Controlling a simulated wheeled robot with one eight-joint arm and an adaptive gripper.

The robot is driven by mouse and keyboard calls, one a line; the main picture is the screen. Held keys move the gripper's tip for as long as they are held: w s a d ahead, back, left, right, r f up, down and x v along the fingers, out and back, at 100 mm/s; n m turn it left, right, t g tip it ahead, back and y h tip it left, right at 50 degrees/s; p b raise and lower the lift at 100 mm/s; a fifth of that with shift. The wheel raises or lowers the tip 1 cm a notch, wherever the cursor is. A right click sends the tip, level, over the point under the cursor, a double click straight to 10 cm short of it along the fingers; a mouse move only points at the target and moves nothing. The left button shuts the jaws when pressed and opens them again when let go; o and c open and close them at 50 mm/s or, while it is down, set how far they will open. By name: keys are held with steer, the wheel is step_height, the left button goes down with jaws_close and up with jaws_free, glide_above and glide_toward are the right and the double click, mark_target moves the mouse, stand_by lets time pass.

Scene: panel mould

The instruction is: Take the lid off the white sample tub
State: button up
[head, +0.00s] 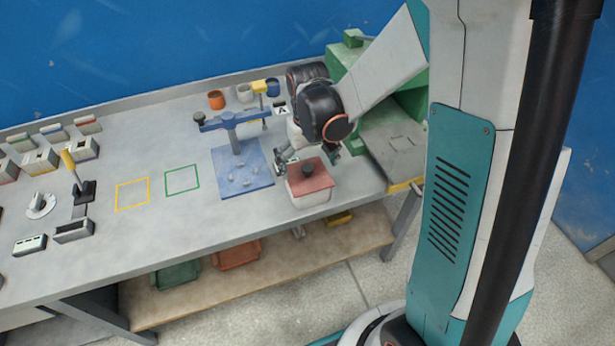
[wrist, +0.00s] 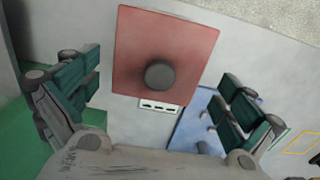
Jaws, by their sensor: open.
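The white sample tub (head: 309,200) stands near the front edge of the bench, below my arm in the head view. Its red lid (head: 321,178) sits on top, with a dark round knob (head: 308,169) in the middle. In the wrist view the lid (wrist: 190,45) fills the upper centre and its knob (wrist: 160,74) shows clearly. My gripper (wrist: 165,105) is open, with green-padded fingers wide apart to the left and right of the knob. The fingers do not appear to touch the lid. The tub's walls are mostly hidden in the wrist view.
A blue plate (head: 228,184) with a blue stand (head: 234,125) lies left of the tub. A green machine (head: 365,115) stands close on the right. Yellow (head: 133,194) and green (head: 182,180) outlined squares on the bench are empty. Bins sit on the shelf below.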

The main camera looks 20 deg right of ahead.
step_height(320, 180, down, 2)
steer(key=shift+f, duration=0.1)
steer(key=shift+s, duration=0.1)
steer(key=c, duration=1.8)
steer(key=shift+c, duration=0.4)
